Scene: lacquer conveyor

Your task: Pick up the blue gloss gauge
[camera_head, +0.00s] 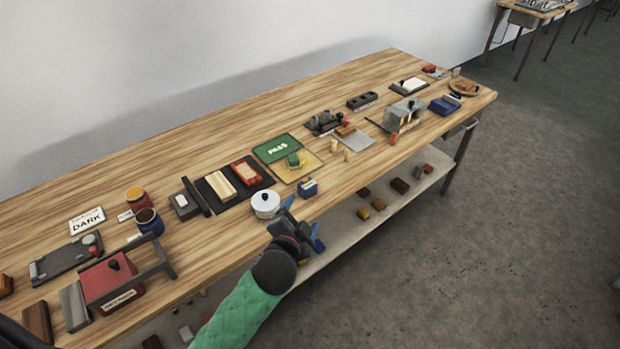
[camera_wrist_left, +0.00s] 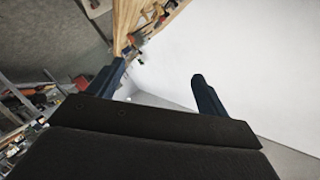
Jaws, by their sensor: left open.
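A small blue block with a pale label, which looks like the blue gloss gauge (camera_head: 308,188), sits near the front edge of the wooden bench, right of a white lidded pot. My left gripper (camera_head: 304,219) is in front of and slightly below it in the head view, at the bench's front edge. It is open and empty, and apart from the blue block. In the left wrist view its two dark blue fingers (camera_wrist_left: 158,82) are spread wide, with mostly white wall beyond them. The gauge cannot be made out there. My right gripper is not in view.
The white pot (camera_head: 265,204) stands close left of the block. Behind it are a green PASS card (camera_head: 277,149) and a yellowish board (camera_head: 312,166). The wooden bench (camera_head: 345,195) is bare just right of the block. A lower shelf (camera_head: 345,228) holds small blocks.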

